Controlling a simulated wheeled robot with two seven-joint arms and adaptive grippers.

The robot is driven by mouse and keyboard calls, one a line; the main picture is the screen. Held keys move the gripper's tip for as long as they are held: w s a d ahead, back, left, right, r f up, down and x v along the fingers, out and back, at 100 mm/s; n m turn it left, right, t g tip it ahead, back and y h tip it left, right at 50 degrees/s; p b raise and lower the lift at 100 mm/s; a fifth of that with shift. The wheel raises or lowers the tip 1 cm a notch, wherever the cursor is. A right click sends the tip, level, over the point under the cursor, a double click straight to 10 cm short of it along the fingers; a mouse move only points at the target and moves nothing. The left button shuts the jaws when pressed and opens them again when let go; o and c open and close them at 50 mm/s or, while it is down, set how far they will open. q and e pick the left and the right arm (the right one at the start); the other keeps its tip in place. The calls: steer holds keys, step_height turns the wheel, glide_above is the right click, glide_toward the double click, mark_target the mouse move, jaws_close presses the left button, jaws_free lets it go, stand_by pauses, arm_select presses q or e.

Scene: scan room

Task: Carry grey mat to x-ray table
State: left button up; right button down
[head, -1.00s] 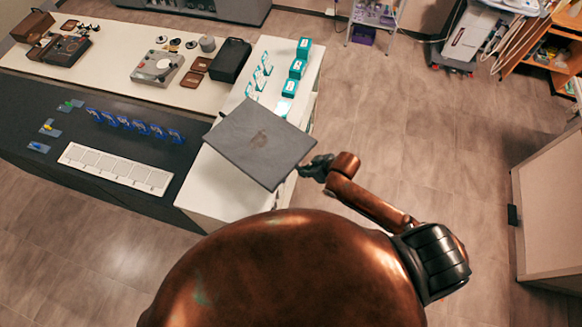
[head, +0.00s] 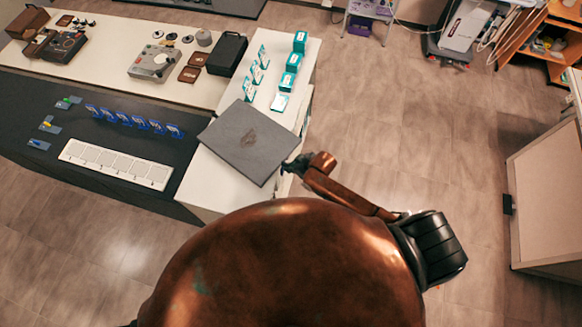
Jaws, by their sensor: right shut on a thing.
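The grey mat (head: 235,150) is a flat, dark grey rectangle with a faint mark in its middle. It appears over the white counter (head: 200,195), with its left corner overlapping the edge of the dark table (head: 40,95). My right gripper (head: 287,165) is shut on the mat at its right-hand edge. Whether the mat touches the counter or hangs just above it, I cannot tell. Which surface is the x-ray table is not labelled in view. My left gripper is not in view.
Teal boxes (head: 293,62) and small teal-and-white cards stand on the counter beyond the mat. Blue cards (head: 140,123) and a white sectioned panel (head: 115,163) are on the dark table. A black bin (head: 226,54) stands behind.

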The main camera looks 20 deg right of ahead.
steer(key=c, duration=2.3)
jaws_free()
steer(key=shift+s+d+f, duration=0.1)
steer(key=shift+s+f, duration=0.05)
steer(key=shift+f, duration=0.1)
steer(key=o, duration=0.3)
steer(key=shift+r, duration=0.15)
steer(key=b+v, duration=0.2)
steer(key=v, duration=1)
